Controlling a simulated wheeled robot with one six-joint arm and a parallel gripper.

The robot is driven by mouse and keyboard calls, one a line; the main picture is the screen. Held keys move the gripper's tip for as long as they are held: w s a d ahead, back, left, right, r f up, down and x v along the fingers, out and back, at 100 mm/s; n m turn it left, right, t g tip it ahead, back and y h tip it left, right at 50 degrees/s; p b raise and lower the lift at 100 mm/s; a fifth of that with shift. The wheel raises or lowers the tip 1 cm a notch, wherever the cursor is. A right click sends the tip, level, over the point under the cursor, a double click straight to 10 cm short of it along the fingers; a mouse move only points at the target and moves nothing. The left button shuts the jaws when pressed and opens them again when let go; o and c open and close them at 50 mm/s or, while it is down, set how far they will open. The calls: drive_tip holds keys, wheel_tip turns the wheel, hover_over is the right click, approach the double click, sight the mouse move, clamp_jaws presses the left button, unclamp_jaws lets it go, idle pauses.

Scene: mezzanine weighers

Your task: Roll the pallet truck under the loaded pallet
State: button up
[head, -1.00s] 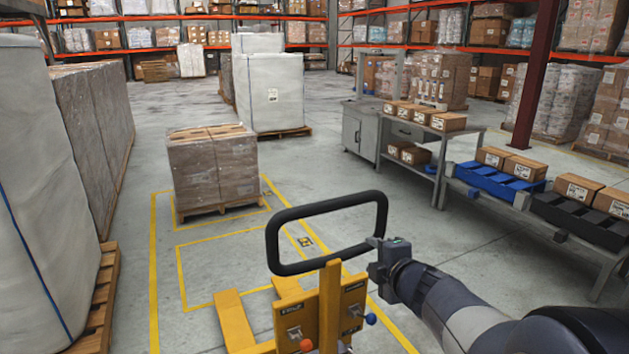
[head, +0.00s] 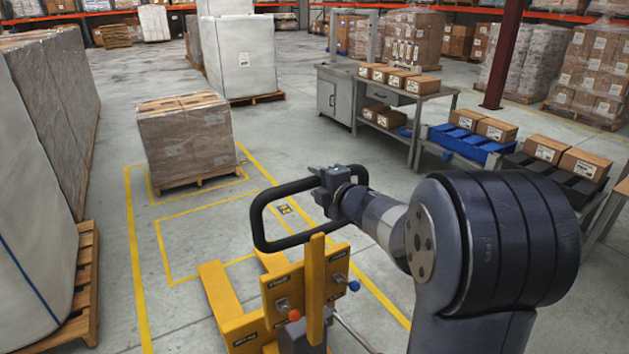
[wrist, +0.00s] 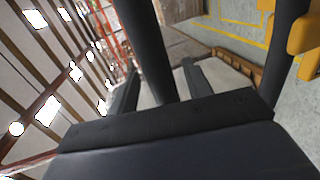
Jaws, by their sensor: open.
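The yellow pallet truck (head: 262,318) stands in front of me, its forks (head: 218,290) pointing toward the loaded pallet. Its black loop handle (head: 258,222) is upright. The loaded pallet (head: 195,182) carries brown wrapped boxes (head: 187,138) and sits inside a yellow floor outline, beyond the fork tips with bare floor between. My gripper (head: 318,180) is at the top bar of the handle, toward its right side. In the wrist view the open fingers (wrist: 160,75) have the black handle bar (wrist: 146,45) between them. Contact with the bar cannot be told.
Tall wrapped pallets (head: 40,190) line the left side. A white wrapped load (head: 238,55) stands behind the loaded pallet. A grey bench (head: 432,98) with boxes and blue trays (head: 470,142) is on the right. The marked floor (head: 195,235) between truck and pallet is clear.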

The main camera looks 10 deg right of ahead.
drive_tip(key=shift+w+a+f, duration=0.1)
drive_tip(key=shift+w+a, duration=0.1)
drive_tip(key=shift+w, duration=0.45)
clamp_jaws()
